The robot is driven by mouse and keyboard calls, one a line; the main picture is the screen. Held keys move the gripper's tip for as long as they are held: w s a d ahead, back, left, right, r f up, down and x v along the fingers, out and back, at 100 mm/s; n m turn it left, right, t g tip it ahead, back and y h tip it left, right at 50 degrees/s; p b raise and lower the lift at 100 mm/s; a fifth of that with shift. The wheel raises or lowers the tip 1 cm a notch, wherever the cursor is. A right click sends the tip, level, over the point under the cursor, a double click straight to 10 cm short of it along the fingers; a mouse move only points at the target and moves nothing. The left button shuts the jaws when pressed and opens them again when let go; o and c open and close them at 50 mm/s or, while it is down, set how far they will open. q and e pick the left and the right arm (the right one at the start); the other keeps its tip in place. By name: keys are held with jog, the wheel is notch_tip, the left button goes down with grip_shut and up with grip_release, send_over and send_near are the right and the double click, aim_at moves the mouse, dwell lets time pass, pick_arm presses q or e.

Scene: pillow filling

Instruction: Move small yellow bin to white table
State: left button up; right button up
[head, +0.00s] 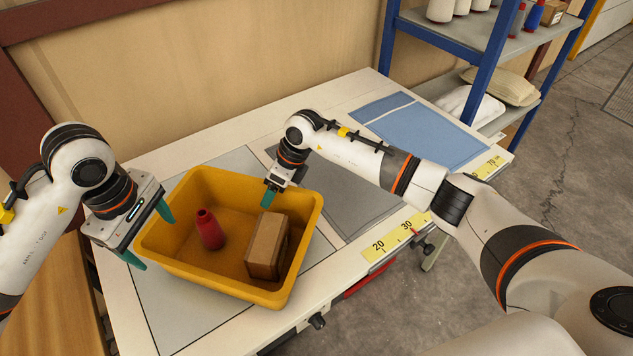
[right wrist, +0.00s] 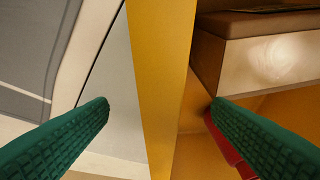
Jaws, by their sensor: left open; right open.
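The yellow bin (head: 210,277) sits on the white table (head: 180,152), holding a red bottle (head: 209,230) and a brown box (head: 265,247). My left gripper (head: 149,235) is open at the bin's left end, one finger near the rim and the other outside; whether they straddle the wall is unclear. My right gripper (head: 272,193) is open at the far right rim. In the right wrist view, the bin wall (right wrist: 160,60) stands between the two green fingers of my right gripper (right wrist: 161,108), with the box and part of the red bottle on the inner side.
Grey mats and a blue sheet (head: 430,135) lie flat on the table beside the bin. A yellow ruler (head: 390,242) runs along the near right edge. A blue-framed shelf (head: 480,75) with bottles and pillows stands behind right.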

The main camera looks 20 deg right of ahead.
jog(key=v, duration=1.1)
